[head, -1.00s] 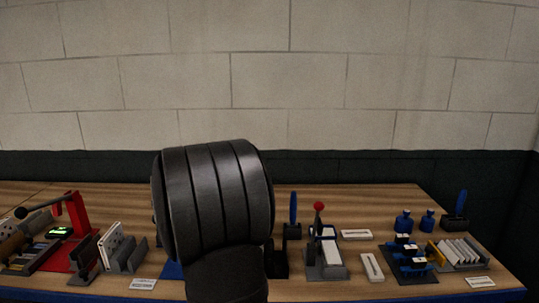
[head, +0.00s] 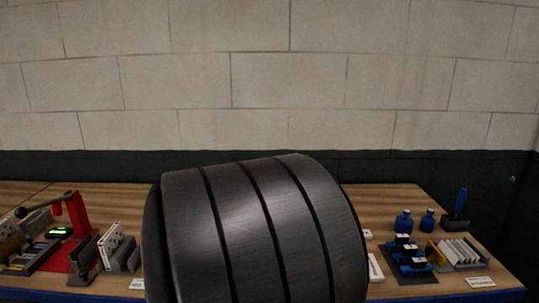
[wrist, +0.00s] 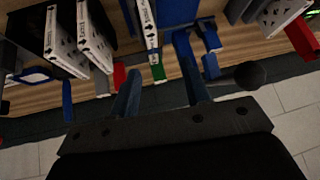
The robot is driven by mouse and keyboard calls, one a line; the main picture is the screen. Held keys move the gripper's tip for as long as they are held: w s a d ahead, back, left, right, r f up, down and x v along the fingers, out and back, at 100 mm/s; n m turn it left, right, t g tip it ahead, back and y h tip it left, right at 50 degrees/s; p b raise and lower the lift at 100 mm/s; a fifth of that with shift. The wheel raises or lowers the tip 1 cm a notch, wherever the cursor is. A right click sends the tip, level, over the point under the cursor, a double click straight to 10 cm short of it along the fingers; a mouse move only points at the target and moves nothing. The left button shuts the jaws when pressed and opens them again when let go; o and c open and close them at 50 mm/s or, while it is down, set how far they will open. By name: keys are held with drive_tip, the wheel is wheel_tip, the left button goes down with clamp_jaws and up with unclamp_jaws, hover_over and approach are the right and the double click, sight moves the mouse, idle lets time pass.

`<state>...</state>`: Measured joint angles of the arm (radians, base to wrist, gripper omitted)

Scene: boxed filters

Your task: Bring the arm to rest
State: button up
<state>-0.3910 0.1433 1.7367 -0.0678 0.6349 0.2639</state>
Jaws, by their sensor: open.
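My gripper (wrist: 162,88) shows in the wrist view with its two blue fingers apart. Nothing is visibly held between them. Beyond the fingertips are the bench edge and upright white printed boxes, one at the left (wrist: 66,42) and one near the middle (wrist: 148,22). A green piece (wrist: 158,72) shows beyond the gap between the fingers, apparently apart from them. In the head view my large dark arm link fills the lower middle and hides the centre of the bench; my gripper is not visible there.
The wooden bench (head: 390,196) carries a red lever press (head: 78,222) at left. At right stand blue bottles (head: 404,222), a dark tray with blue parts (head: 410,262) and a rack of white pieces (head: 460,252).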

drive_tip(key=s+d+f+n+t+y, duration=0.1)
drive_tip(key=s+d+f+t, duration=0.2)
drive_tip(key=s, duration=0.5)
drive_tip(key=shift+s+d+f+t+y, duration=0.15)
drive_tip(key=shift+d+f+t+y, duration=0.25)
drive_tip(key=shift+d, duration=0.15)
